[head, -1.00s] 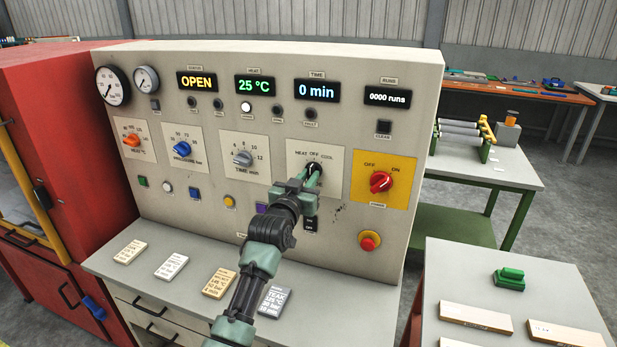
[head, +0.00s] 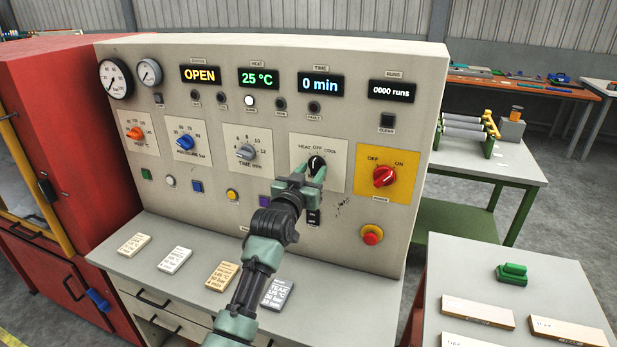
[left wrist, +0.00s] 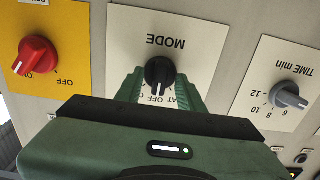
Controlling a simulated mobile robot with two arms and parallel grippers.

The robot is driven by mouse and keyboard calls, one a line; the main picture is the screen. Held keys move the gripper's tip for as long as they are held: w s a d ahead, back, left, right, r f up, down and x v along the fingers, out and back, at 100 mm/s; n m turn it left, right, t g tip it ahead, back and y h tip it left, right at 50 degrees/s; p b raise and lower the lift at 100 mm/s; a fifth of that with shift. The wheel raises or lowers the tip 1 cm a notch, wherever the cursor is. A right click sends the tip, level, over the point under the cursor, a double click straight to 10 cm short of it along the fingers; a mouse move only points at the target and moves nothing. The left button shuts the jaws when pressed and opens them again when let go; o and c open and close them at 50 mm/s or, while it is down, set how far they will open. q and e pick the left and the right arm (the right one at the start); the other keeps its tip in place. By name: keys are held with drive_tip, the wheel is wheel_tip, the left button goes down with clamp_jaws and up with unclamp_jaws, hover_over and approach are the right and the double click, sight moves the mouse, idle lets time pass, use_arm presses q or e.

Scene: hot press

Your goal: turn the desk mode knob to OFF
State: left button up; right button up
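The mode knob (head: 316,163) is black and sits on a white plate marked HEAT, OFF and COOL on the press's control panel. In the left wrist view the knob (left wrist: 160,72) appears upside down below the word MODE. Its pointer looks to lie near OFF, but its exact setting is hard to tell. My left gripper (head: 312,172) is at the knob. In the left wrist view its two green fingers (left wrist: 160,84) stand apart on either side of the knob, with narrow gaps. Contact is not clear. My right gripper is out of view.
The time knob (head: 247,152) is left of the mode plate. The red power knob (head: 385,176) on yellow is to the right, above a red stop button (head: 371,235). Material cards lie on the ledge (head: 195,248) below. A side table (head: 480,270) stands at right.

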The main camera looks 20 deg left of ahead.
use_arm(q)
drive_tip(key=s+b, duration=0.1)
drive_tip(key=s, duration=0.6)
drive_tip(key=shift+s+a+b, duration=0.15)
drive_tip(key=shift+s+b, duration=0.15)
drive_tip(key=shift+b, duration=0.05)
drive_tip(key=shift+f, duration=0.1)
